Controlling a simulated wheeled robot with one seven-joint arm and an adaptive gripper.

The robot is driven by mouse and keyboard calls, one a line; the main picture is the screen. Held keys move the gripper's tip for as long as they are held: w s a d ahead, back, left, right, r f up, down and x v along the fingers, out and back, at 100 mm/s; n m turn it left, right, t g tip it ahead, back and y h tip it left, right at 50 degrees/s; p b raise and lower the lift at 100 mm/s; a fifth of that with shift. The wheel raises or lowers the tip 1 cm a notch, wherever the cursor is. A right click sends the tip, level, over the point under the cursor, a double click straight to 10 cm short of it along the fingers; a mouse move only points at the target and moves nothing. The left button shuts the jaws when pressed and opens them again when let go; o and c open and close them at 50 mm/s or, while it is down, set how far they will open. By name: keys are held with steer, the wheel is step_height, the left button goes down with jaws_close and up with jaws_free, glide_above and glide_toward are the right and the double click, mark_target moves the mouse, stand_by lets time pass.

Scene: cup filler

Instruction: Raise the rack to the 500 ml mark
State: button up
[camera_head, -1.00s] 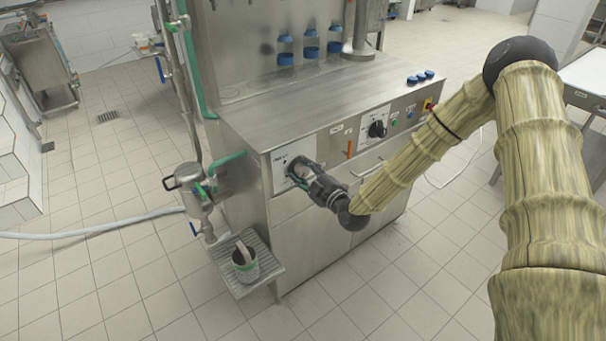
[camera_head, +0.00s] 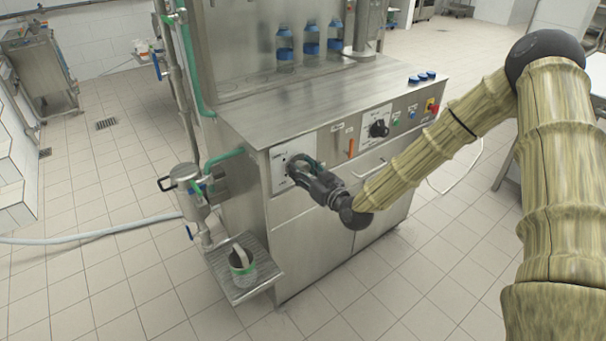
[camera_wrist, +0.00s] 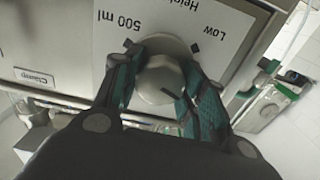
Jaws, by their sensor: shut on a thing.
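A pale round knob (camera_wrist: 158,82) sits on a white label plate (camera_wrist: 178,22) in the wrist view. The plate reads "500 ml" at upper left and "Low" at upper right, each beside a black mark; "Height" is partly cut off at the top. A dark line on the knob's face slants to the lower right, toward neither mark. My gripper (camera_wrist: 155,88) is shut on the knob, with a green-lined finger on each side. In the head view my gripper (camera_head: 298,166) covers most of the knob at the left of the machine's front; the plate (camera_head: 279,167) shows beside it.
An orange lever (camera_head: 351,147) and a black selector knob (camera_head: 378,129) are on the same front panel, right of my gripper. Open tiled floor lies in front.

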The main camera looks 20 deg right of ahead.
steer(key=m+b, duration=0.2)
steer(key=m, duration=0.2)
steer(key=shift+f+m, duration=0.1)
steer(key=shift+m, duration=0.2)
steer(key=m+b, duration=0.2)
steer(key=m, duration=0.2)
steer(key=shift+d+m, duration=0.1)
steer(key=shift+m, duration=0.2)
steer(key=m+b, duration=0.3)
steer(key=m, duration=0.1)
steer(key=shift+f+m, duration=0.1)
steer(key=shift+m, duration=0.2)
steer(key=m+b, duration=0.3)
steer(key=m, duration=0.1)
steer(key=m+b, duration=0.4)
steer(key=m, duration=0.1)
steer(key=shift+f, duration=0.1)
steer(key=m+b, duration=0.4)
steer(key=b, duration=0.1)
steer(key=shift+m, duration=0.3)
steer(key=m+b, duration=0.5)
steer(key=shift+b, duration=0.3)
steer(key=m+b, duration=0.3)
steer(key=shift+r+m, duration=0.2)
steer(key=shift+m, duration=0.2)
